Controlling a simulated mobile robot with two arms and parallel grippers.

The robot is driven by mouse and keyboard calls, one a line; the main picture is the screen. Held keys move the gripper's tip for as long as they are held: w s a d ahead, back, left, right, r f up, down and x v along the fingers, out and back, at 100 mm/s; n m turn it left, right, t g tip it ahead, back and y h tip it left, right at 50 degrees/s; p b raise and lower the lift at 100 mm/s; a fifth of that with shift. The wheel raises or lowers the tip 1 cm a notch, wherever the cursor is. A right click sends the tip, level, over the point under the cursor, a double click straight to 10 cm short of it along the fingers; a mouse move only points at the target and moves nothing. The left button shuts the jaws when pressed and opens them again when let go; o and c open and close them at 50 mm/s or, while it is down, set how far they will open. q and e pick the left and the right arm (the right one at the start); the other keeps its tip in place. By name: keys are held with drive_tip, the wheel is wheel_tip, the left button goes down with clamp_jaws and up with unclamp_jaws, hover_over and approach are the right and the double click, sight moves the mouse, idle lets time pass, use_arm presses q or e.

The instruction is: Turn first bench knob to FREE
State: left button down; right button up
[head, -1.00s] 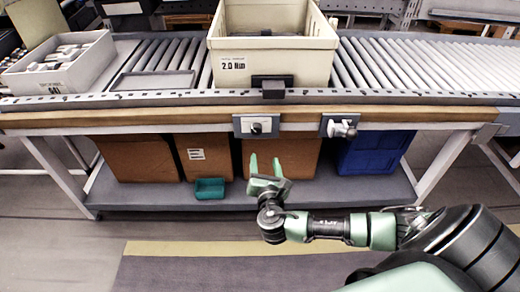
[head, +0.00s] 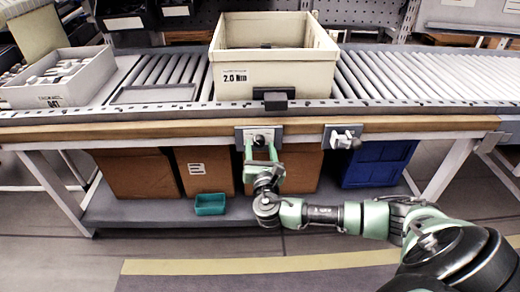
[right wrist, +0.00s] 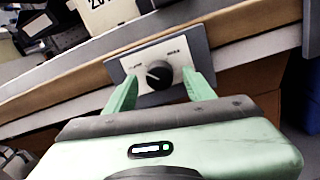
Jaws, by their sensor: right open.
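The first bench knob (right wrist: 159,74) is a black round knob on a white plate with a grey panel (right wrist: 201,46), fixed to the bench's front edge. Its pointer tilts toward the upper left in the right wrist view; the plate's labels are too blurred to read surely. In the head view the knob (head: 259,139) sits left of a second panel. My right gripper (right wrist: 160,84) is open, with its green fingers on either side of the knob and a gap to it. In the head view my right gripper (head: 260,149) is just below the knob. My left gripper is not in view.
A second panel with a metal fitting (head: 342,138) is to the right on the same edge. A cream bin (head: 300,73) labelled 2.0 Nm stands on the rollers above. Boxes, a blue crate (head: 378,165) and a green tray (head: 210,204) are on the lower shelf.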

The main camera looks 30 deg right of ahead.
drive_tip(key=shift+c, duration=0.3)
clamp_jaws()
